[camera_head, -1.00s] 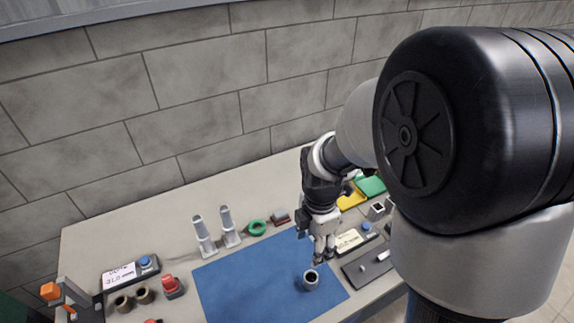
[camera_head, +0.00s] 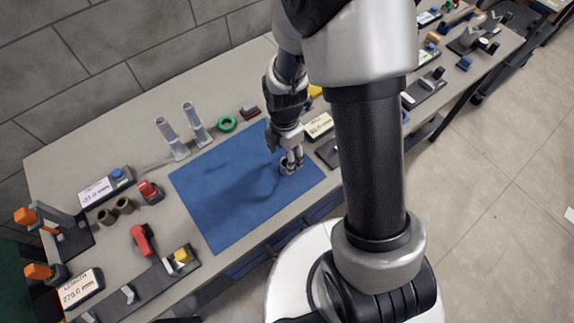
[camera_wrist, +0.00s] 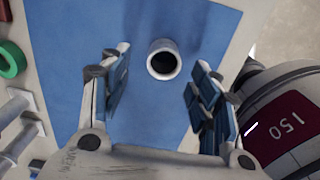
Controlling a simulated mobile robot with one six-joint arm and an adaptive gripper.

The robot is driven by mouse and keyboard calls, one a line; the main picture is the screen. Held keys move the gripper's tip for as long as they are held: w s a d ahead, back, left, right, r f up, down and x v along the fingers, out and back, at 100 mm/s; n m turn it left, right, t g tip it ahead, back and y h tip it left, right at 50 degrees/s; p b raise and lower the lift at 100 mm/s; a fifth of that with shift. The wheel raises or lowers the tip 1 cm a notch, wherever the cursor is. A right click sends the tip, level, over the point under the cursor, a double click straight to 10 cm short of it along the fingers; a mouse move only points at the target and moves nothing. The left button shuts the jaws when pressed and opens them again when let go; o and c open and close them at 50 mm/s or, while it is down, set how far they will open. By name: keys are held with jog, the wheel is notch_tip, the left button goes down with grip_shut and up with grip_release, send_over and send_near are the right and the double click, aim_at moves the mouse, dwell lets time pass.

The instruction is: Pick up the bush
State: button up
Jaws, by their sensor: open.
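The bush (camera_wrist: 163,66) is a short pale grey cylinder with a dark bore, standing upright on the blue mat (camera_wrist: 200,25). In the head view the bush (camera_head: 286,168) is near the mat's right side, partly covered by my fingers. My gripper (camera_head: 291,156) is open and points down at it. In the wrist view the two fingers of my gripper (camera_wrist: 161,80) stand apart, with the bush between them towards the top of the picture. Neither finger visibly touches it, and I cannot tell the exact height.
Two brown rings (camera_head: 115,210) and a red item (camera_head: 148,190) lie left of the mat. Two upright grey holders (camera_head: 183,130) and a green ring (camera_head: 227,123) stand behind it. A dark fixture (camera_head: 328,152) is close on the right. The mat's left part is clear.

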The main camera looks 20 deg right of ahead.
jog(key=f, duration=0.2)
jog(key=f+b, duration=0.1)
jog(key=f, duration=0.1)
jog(key=shift+s+d, duration=0.2)
jog(key=shift+w+f, duration=0.1)
jog(key=shift+f, duration=0.3)
jog(key=shift+r, duration=0.1)
jog(key=shift+c, duration=0.2)
grip_shut()
